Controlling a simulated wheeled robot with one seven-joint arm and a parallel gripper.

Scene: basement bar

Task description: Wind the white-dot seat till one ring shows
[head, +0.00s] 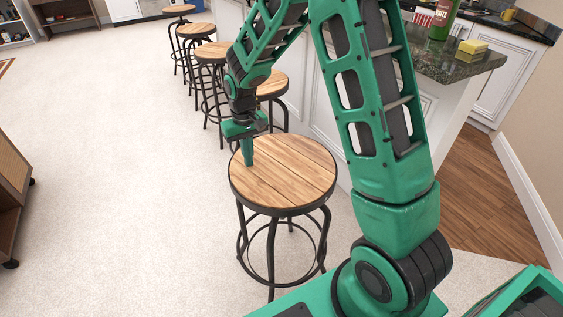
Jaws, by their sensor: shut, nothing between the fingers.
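The nearest stool has a round wooden plank seat (290,172) with a dark metal rim, on black metal legs (272,250) with a foot ring. My gripper (248,162) points down at the far left part of this seat. It is shut and holds nothing. Its tips overlap the seat's surface in the picture; I cannot tell whether they touch it. I cannot make out a white dot on any seat. The part under the seat where rings could show is hidden from this high angle.
Several similar stools (212,53) stand in a row behind, along the white bar counter (318,110). One close stool (272,84) is partly behind my arm. A wooden cabinet on casters (12,190) is at the left. Carpet (120,170) is clear between.

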